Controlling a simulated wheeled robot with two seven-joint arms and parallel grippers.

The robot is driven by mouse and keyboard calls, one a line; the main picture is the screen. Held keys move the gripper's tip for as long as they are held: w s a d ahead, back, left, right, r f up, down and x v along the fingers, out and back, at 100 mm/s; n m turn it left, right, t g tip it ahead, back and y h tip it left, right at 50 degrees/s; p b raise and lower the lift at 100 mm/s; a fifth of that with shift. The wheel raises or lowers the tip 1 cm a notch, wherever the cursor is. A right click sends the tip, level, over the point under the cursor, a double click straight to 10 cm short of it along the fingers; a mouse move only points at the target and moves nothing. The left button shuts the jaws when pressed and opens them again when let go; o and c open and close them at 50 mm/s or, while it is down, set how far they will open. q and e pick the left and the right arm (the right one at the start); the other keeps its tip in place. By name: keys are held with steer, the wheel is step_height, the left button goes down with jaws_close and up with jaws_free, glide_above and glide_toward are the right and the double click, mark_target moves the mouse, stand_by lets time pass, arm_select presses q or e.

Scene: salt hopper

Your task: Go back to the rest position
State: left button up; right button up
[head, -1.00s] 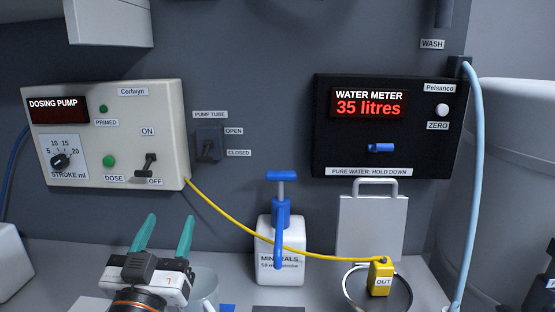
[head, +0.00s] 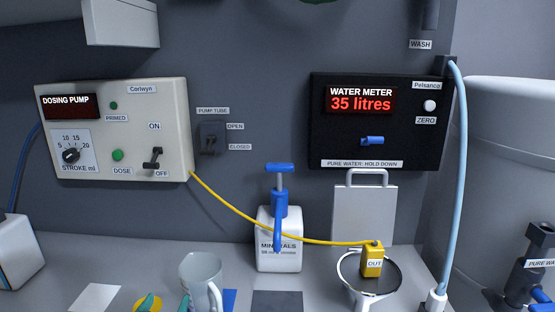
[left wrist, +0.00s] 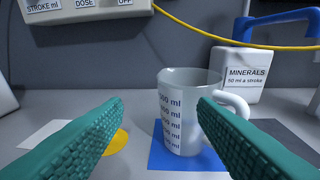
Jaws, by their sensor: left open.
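My left gripper (head: 167,303) shows only as teal fingertips at the bottom edge of the head view. In the left wrist view its two fingers (left wrist: 162,104) are spread wide with nothing held between them. A clear measuring mug (head: 201,278) with ml marks stands upright on a blue square. In the left wrist view the mug (left wrist: 180,130) is beyond the fingers, and the right finger overlaps its edge in the picture. My right gripper is in neither view.
The dosing pump (head: 115,130) and the water meter (head: 378,125), reading 35 litres, are on the wall. A MINERALS bottle (head: 278,250) with a blue pump stands at the back. A yellow OUT block (head: 372,262) sits over a round vessel. White (head: 95,298) and dark (head: 277,301) squares are bare.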

arm_select(q)
steer(key=s+f+m+g, duration=0.2)
steer(key=s+f+g, duration=1.1)
steer(key=s+f, duration=1.05)
steer(key=s+d+f+x, duration=0.1)
steer(key=s+x, duration=0.1)
steer(key=x, duration=1)
steer(key=s+x, duration=0.3)
steer(key=x, duration=1)
steer(key=s+a+f+g, duration=0.1)
steer(key=s+f, duration=0.7)
steer(key=s+a+f+g, duration=0.1)
steer(key=s+a+f, duration=0.1)
steer(key=s+f, duration=0.6)
steer(key=shift+s+a+f+h, duration=0.25)
steer(key=shift+s+f+h, duration=0.1)
steer(key=shift+f, duration=0.3)
